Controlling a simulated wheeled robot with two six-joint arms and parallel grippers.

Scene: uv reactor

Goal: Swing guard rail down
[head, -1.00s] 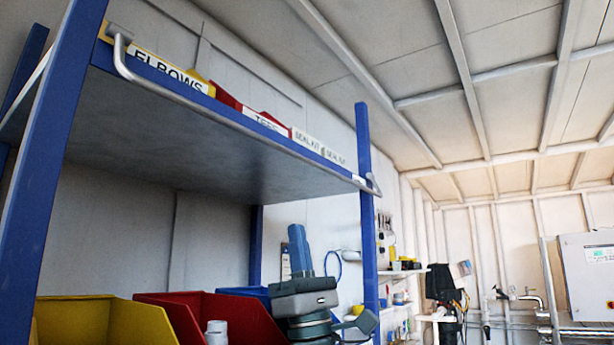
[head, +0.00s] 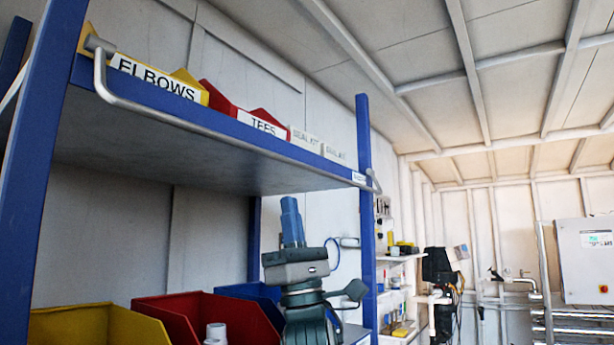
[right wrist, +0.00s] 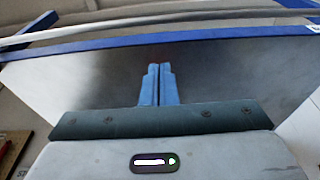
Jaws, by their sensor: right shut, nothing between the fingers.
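The guard rail (head: 210,130) is a grey metal bar along the front of the upper blue shelf (head: 232,128). In the right wrist view the rail (right wrist: 150,31) runs across the top, beyond the shelf edge (right wrist: 120,45). My right gripper (head: 290,205) points up below the shelf, right of its middle, apart from the rail. Its blue fingers (right wrist: 157,72) are shut and empty. My left gripper is not in view.
The shelf holds an ELBOWS bin (head: 155,78), a red TEES bin (head: 258,122) and white seal kit boxes (head: 320,145). Below are a yellow bin (head: 95,325) and a red bin (head: 205,310). A blue post (head: 365,220) stands just right of my right arm.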

